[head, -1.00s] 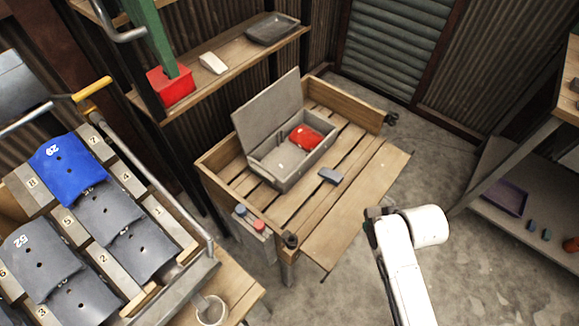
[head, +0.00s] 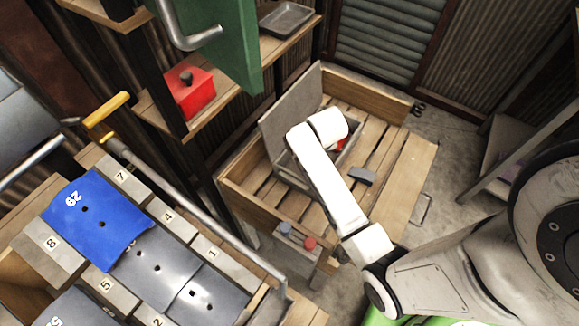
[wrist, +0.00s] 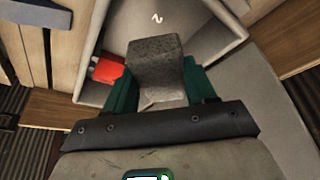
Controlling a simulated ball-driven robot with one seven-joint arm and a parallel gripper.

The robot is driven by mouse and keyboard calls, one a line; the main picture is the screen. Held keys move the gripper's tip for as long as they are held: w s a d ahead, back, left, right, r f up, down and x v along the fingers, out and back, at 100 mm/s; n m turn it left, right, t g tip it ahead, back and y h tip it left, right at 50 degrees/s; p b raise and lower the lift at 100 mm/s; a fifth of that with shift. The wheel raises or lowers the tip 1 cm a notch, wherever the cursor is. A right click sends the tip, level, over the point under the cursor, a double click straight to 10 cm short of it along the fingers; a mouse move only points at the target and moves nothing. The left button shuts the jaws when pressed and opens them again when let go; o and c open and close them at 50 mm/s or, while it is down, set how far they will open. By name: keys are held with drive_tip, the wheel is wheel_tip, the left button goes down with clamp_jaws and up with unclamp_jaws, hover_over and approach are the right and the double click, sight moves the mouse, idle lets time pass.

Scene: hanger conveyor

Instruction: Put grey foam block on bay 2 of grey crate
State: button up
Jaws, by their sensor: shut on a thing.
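My gripper (wrist: 160,88) has green fingers and is shut on the grey foam block (wrist: 155,62), a speckled upright block in the wrist view. The grey crate (wrist: 228,48) lies beyond and below the block, with a white "2" visible on its floor past the block's far end. I cannot tell whether the block touches the crate. A red thing (wrist: 107,70) lies in the crate to the left of the block. In the head view, the crate's raised lid (head: 288,110) shows, while my white arm covers much of the crate and hides the gripper and block.
The crate stands on a slatted wooden bench (head: 400,190) with raised side boards. A small dark grey block (head: 362,176) lies on the bench right of my arm. A green panel (head: 225,40) hangs left of the bench; a numbered rack with a blue piece (head: 97,215) is at lower left.

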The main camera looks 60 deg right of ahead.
drive_tip(key=f, duration=0.5)
drive_tip(key=shift+w+f, duration=0.2)
drive_tip(key=shift+f, duration=0.15)
drive_tip(key=shift+f+b, duration=0.45)
drive_tip(key=shift+f, duration=1.65)
drive_tip(key=shift+f, duration=0.15)
drive_tip(key=o, duration=1.1)
drive_tip(key=p+v, duration=0.1)
drive_tip(key=v, duration=1.1)
drive_tip(key=shift+r+p, duration=0.2)
drive_tip(key=shift+p, duration=0.15)
